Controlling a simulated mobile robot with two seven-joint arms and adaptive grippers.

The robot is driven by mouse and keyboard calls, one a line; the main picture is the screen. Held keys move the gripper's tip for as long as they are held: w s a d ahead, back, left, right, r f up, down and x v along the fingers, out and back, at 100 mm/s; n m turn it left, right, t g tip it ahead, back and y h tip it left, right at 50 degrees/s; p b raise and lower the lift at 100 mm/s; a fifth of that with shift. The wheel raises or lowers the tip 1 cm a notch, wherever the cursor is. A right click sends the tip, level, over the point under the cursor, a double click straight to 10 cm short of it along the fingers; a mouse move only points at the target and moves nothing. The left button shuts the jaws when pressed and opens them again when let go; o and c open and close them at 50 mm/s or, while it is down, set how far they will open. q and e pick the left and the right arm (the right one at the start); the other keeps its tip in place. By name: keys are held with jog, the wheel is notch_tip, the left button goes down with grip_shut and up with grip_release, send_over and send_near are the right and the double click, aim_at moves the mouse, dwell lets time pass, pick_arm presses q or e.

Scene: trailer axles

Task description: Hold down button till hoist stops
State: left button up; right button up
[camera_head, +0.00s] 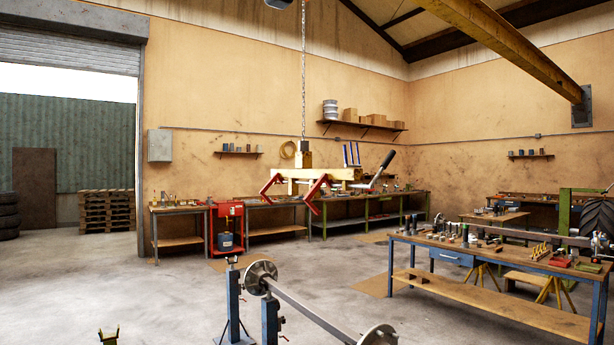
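The hoist chain (303,80) hangs from the dark hoist body (278,4) at the top edge. I cannot make out any hoist button. Neither of my grippers can be identified in view.
An axle with hub discs (318,312) rests on blue stands (271,318) in front. A small yellowish forked piece (108,337) shows at the bottom left. A workbench (500,257) with tools stands at right. Benches line the back wall. The left floor is open.

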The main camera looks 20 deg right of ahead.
pick_arm(q)
jog(key=shift+s, duration=0.1)
grip_shut()
dwell(1.2)
